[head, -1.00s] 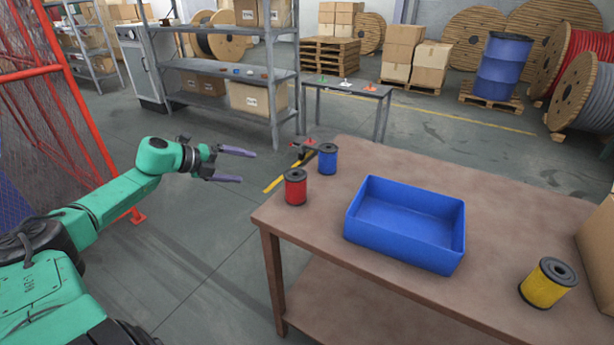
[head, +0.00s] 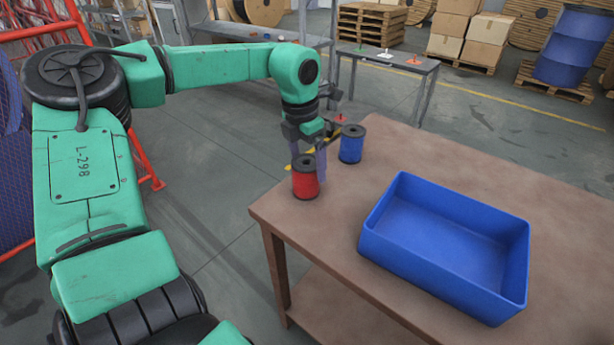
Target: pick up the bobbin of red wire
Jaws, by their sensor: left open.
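The bobbin of red wire (head: 306,184) stands upright near the far left corner of the brown table (head: 330,235). Its flanges are black. My left gripper (head: 311,160) is open and points down, right at the red bobbin. Its purple fingers show just behind and beside the bobbin's top. I cannot tell whether they touch it, and part of the fingers is hidden by the bobbin. My right gripper is not in view.
A bobbin of blue wire (head: 352,144) stands close by, behind and right of the red one. A blue open bin (head: 447,240) sits to the right on the table. A small grey table (head: 395,64) stands behind. The table front is clear.

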